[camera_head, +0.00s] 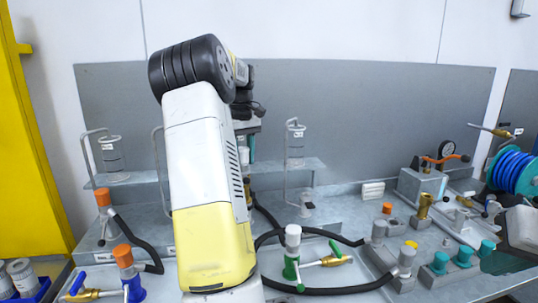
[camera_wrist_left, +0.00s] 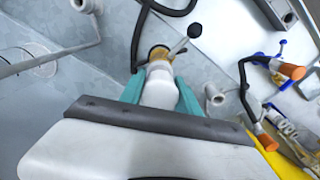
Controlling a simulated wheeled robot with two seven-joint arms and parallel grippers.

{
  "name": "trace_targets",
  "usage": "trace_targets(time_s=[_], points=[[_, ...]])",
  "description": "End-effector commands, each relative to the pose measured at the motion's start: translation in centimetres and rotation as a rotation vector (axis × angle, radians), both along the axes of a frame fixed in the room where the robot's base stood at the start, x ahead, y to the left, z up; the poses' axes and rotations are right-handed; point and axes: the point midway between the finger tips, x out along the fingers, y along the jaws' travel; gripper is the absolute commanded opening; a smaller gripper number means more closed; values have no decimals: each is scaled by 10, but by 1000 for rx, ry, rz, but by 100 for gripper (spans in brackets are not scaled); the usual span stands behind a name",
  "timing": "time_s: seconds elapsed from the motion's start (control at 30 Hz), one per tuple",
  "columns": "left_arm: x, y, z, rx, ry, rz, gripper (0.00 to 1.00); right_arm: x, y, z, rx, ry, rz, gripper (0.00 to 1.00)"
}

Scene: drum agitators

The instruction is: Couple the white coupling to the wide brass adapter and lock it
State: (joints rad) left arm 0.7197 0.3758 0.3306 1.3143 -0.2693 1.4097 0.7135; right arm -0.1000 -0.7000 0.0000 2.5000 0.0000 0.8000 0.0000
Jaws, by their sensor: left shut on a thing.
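My left gripper (camera_wrist_left: 160,92) has teal fingers shut on the white coupling (camera_wrist_left: 159,88). A brass fitting (camera_wrist_left: 157,55) with a dark ring and a black-knobbed lever (camera_wrist_left: 194,31) lies just beyond the coupling, roughly in line with it. I cannot tell whether they are joined or the lever is locked. In the head view my left arm hides most of this left gripper (camera_head: 250,148), near the rear shelf. My right gripper (camera_head: 500,262) seems to be at the right edge, its jaws unclear. Another white-topped fitting (camera_head: 292,236) with a green body stands in front.
Orange-capped fittings (camera_head: 123,256) with black hoses stand at the left. Brass and teal fittings (camera_head: 424,206) crowd the right of the bench. A blue hose reel (camera_head: 512,172) stands far right. A grey back panel (camera_head: 380,110) closes off the rear.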

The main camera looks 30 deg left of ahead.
Motion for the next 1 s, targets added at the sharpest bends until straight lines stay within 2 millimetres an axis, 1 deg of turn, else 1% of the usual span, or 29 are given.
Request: trace_targets(time_s=[1.0], points=[[0, 0, -9, 0, -1, 0, 0, 0, 0, 0, 0, 0, 0, 0]])
